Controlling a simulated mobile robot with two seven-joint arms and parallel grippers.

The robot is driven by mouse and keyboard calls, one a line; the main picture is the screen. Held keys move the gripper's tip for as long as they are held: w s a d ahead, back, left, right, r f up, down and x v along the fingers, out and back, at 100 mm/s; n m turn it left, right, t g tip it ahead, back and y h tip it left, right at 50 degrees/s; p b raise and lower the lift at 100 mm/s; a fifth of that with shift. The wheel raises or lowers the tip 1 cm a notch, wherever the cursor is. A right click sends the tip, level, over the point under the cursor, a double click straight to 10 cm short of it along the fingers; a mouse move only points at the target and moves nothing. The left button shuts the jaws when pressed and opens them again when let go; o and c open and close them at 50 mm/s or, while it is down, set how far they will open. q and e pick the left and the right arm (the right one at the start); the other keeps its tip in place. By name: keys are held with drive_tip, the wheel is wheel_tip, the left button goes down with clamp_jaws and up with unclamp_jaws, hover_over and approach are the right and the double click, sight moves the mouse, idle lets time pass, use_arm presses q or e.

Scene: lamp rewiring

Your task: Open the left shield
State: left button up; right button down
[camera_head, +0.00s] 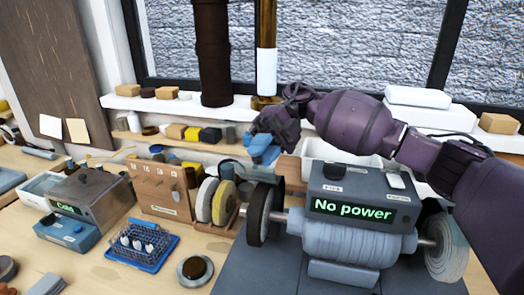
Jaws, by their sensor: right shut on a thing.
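A bench grinder (345,242) stands on a dark mat, with a "No power" display on its front. Its left wheel (258,215) and right wheel (445,250) show at either end. A blue piece (262,149), which looks like the left shield, is raised above and behind the left wheel. My right gripper (264,134) reaches in from the right over the grinder and is shut on this blue piece. Its fingertips are small and partly hidden by the hand. My left gripper is not in view.
Spare wheels (211,201) stand in a rack left of the grinder. A white shelf (180,106) runs along the window.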

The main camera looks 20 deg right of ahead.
drive_tip(key=shift+r, duration=0.1)
idle(0.3)
drive_tip(key=c, duration=1)
unclamp_jaws()
drive_tip(key=b+v, duration=0.2)
drive_tip(key=v, duration=0.9)
